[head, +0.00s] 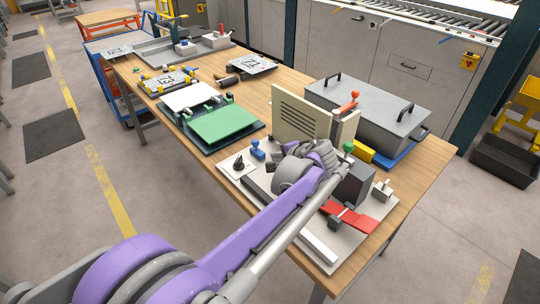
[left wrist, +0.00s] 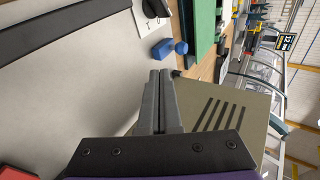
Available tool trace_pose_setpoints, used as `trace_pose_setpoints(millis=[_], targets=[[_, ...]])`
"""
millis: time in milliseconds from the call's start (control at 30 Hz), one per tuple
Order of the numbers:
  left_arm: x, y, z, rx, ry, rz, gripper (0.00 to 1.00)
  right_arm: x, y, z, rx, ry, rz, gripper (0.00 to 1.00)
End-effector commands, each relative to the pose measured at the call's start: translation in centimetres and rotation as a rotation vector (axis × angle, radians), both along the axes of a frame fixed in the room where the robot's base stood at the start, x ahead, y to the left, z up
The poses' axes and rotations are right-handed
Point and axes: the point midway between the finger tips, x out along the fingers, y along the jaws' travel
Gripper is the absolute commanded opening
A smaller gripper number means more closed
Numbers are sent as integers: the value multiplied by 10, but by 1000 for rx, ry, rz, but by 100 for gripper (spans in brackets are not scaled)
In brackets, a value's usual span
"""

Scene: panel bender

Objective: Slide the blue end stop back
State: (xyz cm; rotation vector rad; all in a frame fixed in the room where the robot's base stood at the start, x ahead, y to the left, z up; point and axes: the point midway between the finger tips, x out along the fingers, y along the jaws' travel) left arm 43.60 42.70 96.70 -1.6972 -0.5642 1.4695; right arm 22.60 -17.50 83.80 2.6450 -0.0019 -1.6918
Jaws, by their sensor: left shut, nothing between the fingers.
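The blue end stop (head: 257,149) is a small blue block with a round blue knob, at the left back edge of a pale grey plate (head: 262,177) on the workbench. In the left wrist view the blue end stop (left wrist: 163,50) lies beyond my fingertips, with its knob on the right side. My left gripper (head: 287,148) is over the plate, right of the end stop in the head view, partly hidden by its own wrist. In the left wrist view my left gripper (left wrist: 158,76) has its fingers together, empty and apart from the block. My right gripper is not in view.
A beige slotted panel (head: 300,117) stands close behind my left gripper. A black knob (head: 239,166) is left of it, and a red handle (head: 350,217) is at the plate's front right. A green-topped fixture (head: 223,124) and a grey lidded box (head: 370,112) stand farther back.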

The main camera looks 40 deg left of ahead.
Motion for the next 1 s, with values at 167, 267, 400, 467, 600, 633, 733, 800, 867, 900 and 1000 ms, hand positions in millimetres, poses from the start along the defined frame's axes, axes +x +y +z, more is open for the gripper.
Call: trace_pose_setpoints(millis=[167,267,400,467,600,633,733,800,867,900,1000], targets=[[-4,-14,11,0,0,-1,0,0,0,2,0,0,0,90],[-4,-17,13,0,-1,-1,0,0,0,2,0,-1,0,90],[-5,-17,13,0,0,0,0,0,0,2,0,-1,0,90],[-5,-17,13,0,0,0,0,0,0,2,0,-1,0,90],[-5,-17,13,0,0,0,0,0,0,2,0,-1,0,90],[-5,-17,13,0,0,0,0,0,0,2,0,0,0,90],[-5,-17,13,0,0,0,0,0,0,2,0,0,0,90],[-5,-17,13,-1,0,-1,0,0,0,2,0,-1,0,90],[-6,-19,13,-8,-3,-1,0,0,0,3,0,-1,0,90],[-10,-22,13,-22,-8,-2,0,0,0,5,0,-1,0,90],[-27,-42,11,-101,-37,-6,0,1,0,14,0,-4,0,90]])
